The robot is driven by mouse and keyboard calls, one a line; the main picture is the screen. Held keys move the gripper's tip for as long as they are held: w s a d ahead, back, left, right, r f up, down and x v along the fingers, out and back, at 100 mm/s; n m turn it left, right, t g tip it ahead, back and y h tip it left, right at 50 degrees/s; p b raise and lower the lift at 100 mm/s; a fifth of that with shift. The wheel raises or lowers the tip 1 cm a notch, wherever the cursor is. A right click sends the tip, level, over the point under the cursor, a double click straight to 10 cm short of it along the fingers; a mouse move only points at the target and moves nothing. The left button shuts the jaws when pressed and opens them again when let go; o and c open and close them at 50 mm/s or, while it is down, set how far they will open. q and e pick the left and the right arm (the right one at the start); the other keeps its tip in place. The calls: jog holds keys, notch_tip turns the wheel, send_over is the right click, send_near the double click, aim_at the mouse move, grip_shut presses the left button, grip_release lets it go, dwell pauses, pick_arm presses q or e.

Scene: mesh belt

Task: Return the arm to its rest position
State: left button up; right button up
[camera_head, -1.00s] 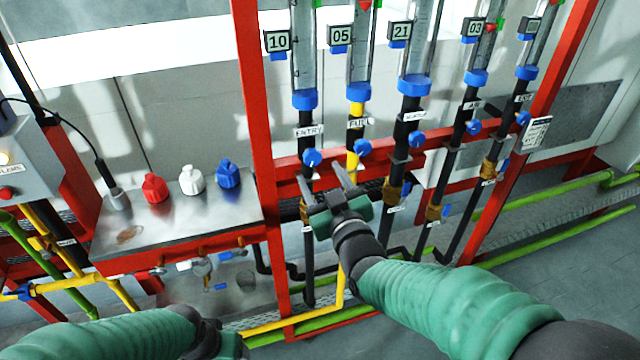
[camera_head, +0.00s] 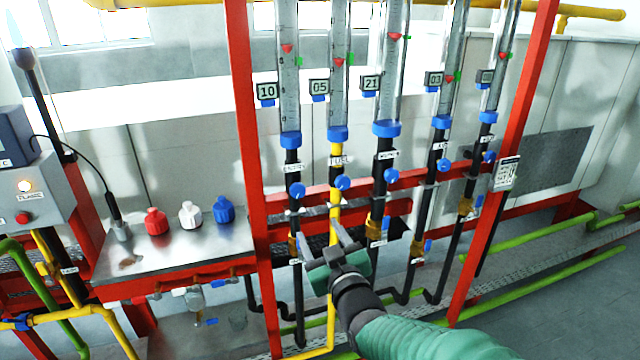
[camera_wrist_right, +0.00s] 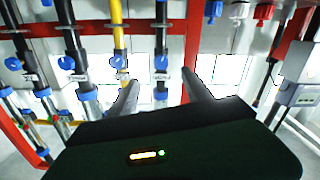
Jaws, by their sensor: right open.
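My right gripper (camera_head: 325,238) is in the lower middle of the head view, in front of the lower part of the pipe rack. Its two fingers are apart with nothing between them. It also shows in the right wrist view (camera_wrist_right: 160,88), with the pipes and blue knobs beyond its fingers. The green right arm (camera_head: 420,340) comes in from the bottom of the head view. The yellow fuel pipe (camera_head: 335,180) with its blue knob (camera_head: 343,183) stands behind and above the gripper. I cannot tell whether a finger touches anything. My left gripper is not in view.
A red frame (camera_head: 247,180) holds several gauge tubes with number tags. A metal bench (camera_head: 175,258) at left carries red, white and blue bottles. A control box (camera_head: 35,190) stands at far left. Green pipes (camera_head: 545,285) run low at right, with open floor beside them.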

jog(key=s+d+f+m+g+h+p, duration=0.4)
jog(key=s+d+f+g, duration=0.4)
jog(key=s+d+f, duration=0.55)
jog(key=s+d+f+m+g+h, duration=0.1)
jog(key=s+d+f+g, duration=0.2)
jog(key=s, duration=0.4)
jog(key=s+d+f+m+g, duration=0.1)
jog(key=s+d+f+g, duration=0.2)
jog(key=s+f, duration=0.2)
jog(key=shift+s+d+f+h+b, duration=0.2)
jog(key=shift+s+f+h+b, duration=0.15)
jog(key=shift+s, duration=0.75)
